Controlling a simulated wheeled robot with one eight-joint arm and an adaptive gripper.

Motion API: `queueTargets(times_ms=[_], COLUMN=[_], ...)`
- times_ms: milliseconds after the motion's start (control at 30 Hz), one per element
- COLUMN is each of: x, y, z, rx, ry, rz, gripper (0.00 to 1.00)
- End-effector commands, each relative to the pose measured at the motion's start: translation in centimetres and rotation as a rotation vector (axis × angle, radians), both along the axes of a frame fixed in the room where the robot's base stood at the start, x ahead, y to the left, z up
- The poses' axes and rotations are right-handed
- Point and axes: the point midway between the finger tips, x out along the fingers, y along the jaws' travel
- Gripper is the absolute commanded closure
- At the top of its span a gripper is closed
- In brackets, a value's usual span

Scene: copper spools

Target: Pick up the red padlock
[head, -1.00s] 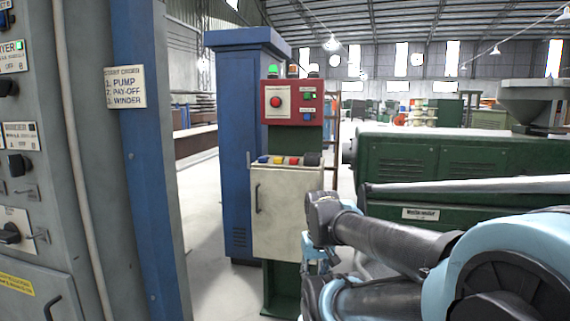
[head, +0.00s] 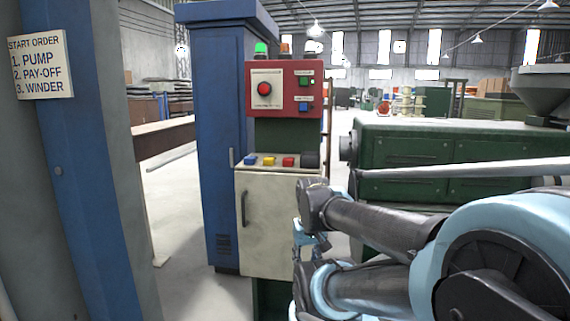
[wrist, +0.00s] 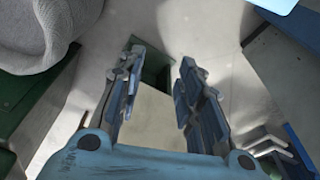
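A small red block (head: 288,161), which I take for the red padlock, lies on top of the cream cabinet (head: 272,215) in the head view. It sits in a row with a blue one (head: 250,159), a yellow one (head: 268,160) and a larger dark piece (head: 310,160). At this size their shape is unclear. My gripper (wrist: 161,58) is open and empty in the wrist view, pointing at the floor and a pale surface. The red block is not seen there. In the head view my folded arm is right of the cabinet, its gripper mostly hidden.
A red control box (head: 284,90) with buttons stands above the cabinet. A tall blue cabinet (head: 222,130) is behind it. A blue post (head: 85,150) with a start-order sign (head: 40,65) is at left. A green machine (head: 450,160) is at right. Floor between post and cabinet is clear.

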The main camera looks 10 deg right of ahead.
Motion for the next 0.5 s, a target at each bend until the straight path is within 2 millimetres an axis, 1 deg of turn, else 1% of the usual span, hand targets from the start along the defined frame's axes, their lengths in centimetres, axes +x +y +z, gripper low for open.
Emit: queueTargets(times_ms=[200, 233, 267, 300, 367, 467, 500], x=[0.0, 0.0, 0.0, -0.5, -0.5, 0.7, 1.4], y=[0.0, 0.0, 0.0, 0.0, 0.0, 0.0, 0.0], z=[0.0, 0.0, 0.0, 0.5, 1.1, 3.2, 4.3], rx=[0.000, 0.000, 0.000, 0.000, 0.001, 0.003, 0.004], ry=[0.000, 0.000, 0.000, -0.008, -0.010, -0.003, 0.001], rz=[0.000, 0.000, 0.000, -0.001, -0.003, -0.014, -0.020], gripper=[0.67, 0.62, 0.55, 0.53, 0.53, 0.53, 0.53])
